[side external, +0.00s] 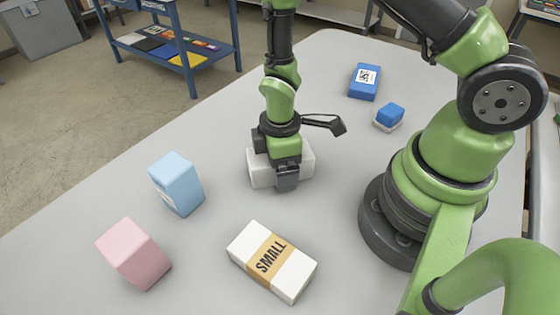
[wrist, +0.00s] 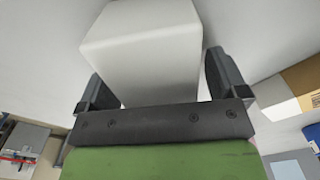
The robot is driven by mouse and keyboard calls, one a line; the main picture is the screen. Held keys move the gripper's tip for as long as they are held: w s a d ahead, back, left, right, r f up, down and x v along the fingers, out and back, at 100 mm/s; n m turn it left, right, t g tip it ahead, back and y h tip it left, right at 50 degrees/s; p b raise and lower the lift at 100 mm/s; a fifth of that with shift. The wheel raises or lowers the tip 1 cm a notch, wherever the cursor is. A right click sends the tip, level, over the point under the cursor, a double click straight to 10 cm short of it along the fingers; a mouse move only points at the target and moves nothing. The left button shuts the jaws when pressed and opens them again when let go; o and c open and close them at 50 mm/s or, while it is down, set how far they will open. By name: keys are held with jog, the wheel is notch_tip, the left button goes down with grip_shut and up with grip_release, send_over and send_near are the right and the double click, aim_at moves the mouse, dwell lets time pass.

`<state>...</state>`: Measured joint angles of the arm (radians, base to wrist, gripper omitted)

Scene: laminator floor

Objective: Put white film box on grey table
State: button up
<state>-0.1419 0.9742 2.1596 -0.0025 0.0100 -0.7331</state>
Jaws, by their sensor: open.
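A plain white box (side external: 304,160) stands on the grey table (side external: 340,215) under my gripper (side external: 287,182). In the wrist view the white box (wrist: 143,45) sits between the two fingers of my gripper (wrist: 158,85). The fingers are apart, one on each side of it, with a gap visible at least on the left. In the side view my gripper hides part of the box. Whether the box touches the fingers is hard to tell.
A blue box (side external: 364,82) and a small blue-and-white item (side external: 389,117) lie toward the back. Bare table surrounds them.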

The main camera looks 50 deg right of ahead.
jog(key=c, duration=1.3)
jog(key=shift+o, duration=0.2)
jog(key=shift+r, duration=0.15)
